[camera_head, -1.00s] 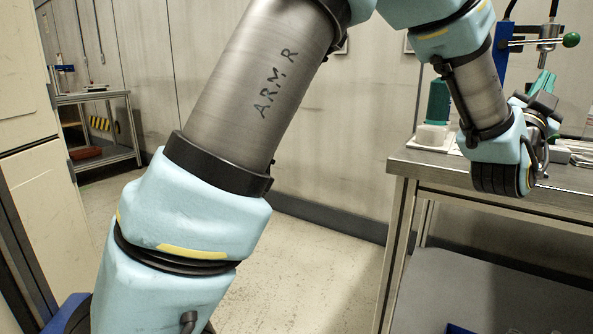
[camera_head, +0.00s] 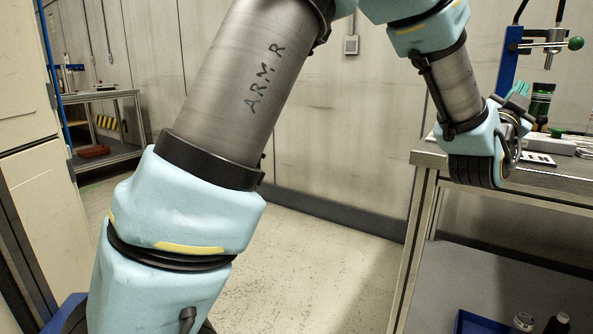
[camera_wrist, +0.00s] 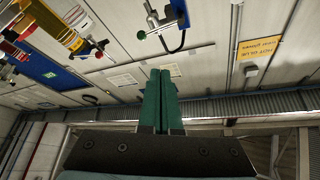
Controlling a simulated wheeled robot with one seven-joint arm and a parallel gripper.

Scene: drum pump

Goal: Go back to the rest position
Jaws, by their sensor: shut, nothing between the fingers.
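My gripper (camera_head: 520,88) is at the right of the head view, near the metal workbench (camera_head: 515,180). Its teal fingers point up and away, partly hidden by my wrist. In the wrist view the two green fingers of my gripper (camera_wrist: 165,72) lie side by side, shut, with nothing between them. My arm is bent, its wrist close to the bench's front left corner in the picture; I cannot tell the exact gap.
A blue tray (camera_head: 480,322) is on the lower shelf. The floor (camera_head: 310,250) left of the bench is clear. A yellow sign (camera_wrist: 259,47) hangs upside down in the wrist view.

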